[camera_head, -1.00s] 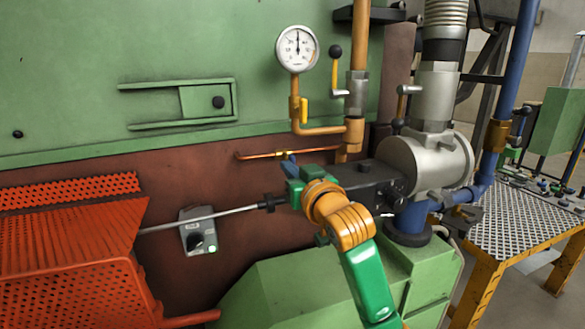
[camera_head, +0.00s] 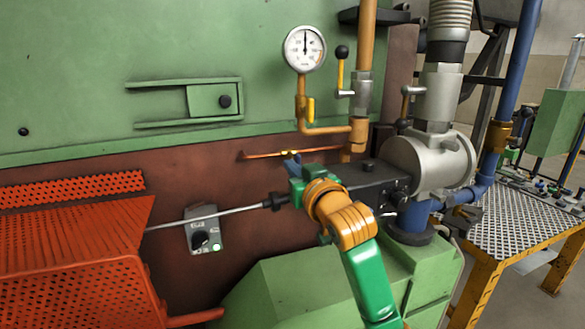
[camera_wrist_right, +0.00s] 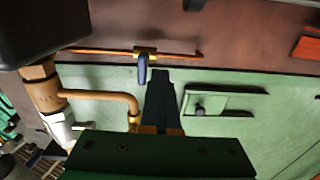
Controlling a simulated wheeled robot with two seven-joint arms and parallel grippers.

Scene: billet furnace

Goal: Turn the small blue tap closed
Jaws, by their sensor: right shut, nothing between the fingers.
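The small blue tap (camera_head: 291,153) sits on a thin copper pipe along the brown wall, below the gauge. In the right wrist view its blue lever (camera_wrist_right: 142,70) sticks out from a brass body. My right gripper (camera_head: 293,168) is just below the tap in the head view and partly overlaps its lever. In the right wrist view the dark fingers of the right gripper (camera_wrist_right: 161,85) are together and empty, their tips beside the lever. I cannot tell whether they touch it. My left gripper is not in view.
A pressure gauge (camera_head: 304,49) and a yellow-handled valve (camera_head: 341,75) stand above the tap on orange pipes. A grey metal cylinder (camera_head: 430,163) is on the right. A red perforated guard (camera_head: 75,240) fills the lower left.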

